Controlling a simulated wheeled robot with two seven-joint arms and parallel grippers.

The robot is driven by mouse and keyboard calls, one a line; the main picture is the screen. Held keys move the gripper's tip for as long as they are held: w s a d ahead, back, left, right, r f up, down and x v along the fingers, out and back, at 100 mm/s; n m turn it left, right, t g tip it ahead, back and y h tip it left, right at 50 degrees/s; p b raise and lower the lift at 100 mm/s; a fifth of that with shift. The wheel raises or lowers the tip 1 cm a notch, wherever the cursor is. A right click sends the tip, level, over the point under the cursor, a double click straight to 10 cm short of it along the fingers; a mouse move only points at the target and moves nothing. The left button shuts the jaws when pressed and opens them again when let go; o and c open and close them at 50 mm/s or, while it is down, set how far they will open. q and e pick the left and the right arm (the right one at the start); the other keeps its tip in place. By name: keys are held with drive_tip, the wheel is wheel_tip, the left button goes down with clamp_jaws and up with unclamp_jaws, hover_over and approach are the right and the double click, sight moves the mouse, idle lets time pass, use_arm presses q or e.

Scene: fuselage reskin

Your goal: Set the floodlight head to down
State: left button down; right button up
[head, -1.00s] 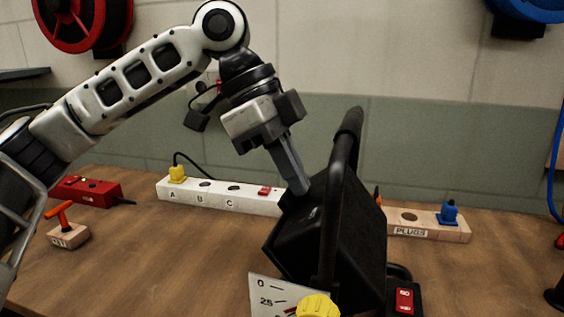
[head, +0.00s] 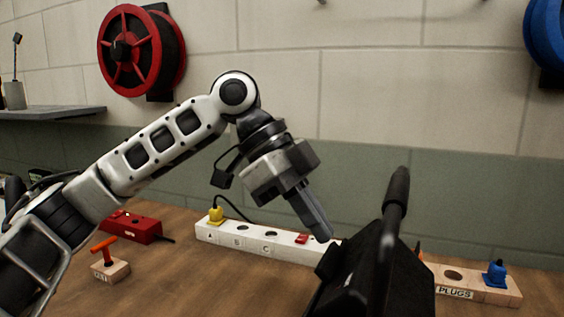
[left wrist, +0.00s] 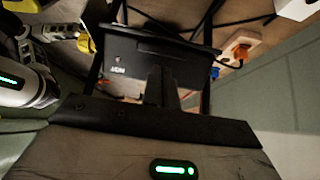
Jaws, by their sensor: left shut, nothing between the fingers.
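The black floodlight head (head: 368,275) is at the lower right of the head view, tilted, with its lower part cut off by the picture edge. A black upright bar (head: 396,205) rises beside it. My left gripper (head: 322,234) is shut and empty, its tips at the upper left edge of the floodlight head. I cannot tell whether they touch it. In the left wrist view, the floodlight head (left wrist: 140,58) lies beyond the dark gripper fingers (left wrist: 160,88). My right gripper is not seen.
Behind stand a white power strip (head: 255,240) with a yellow plug (head: 216,214) and a wooden plug block (head: 475,288) with a blue plug (head: 495,272). A red box (head: 140,229) and an orange-handled block (head: 110,268) sit at left. Bare table shows between.

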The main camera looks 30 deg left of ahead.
use_arm(q)
drive_tip(key=p+v, duration=0.1)
drive_tip(key=v, duration=1.2)
drive_tip(key=shift+p, duration=0.35)
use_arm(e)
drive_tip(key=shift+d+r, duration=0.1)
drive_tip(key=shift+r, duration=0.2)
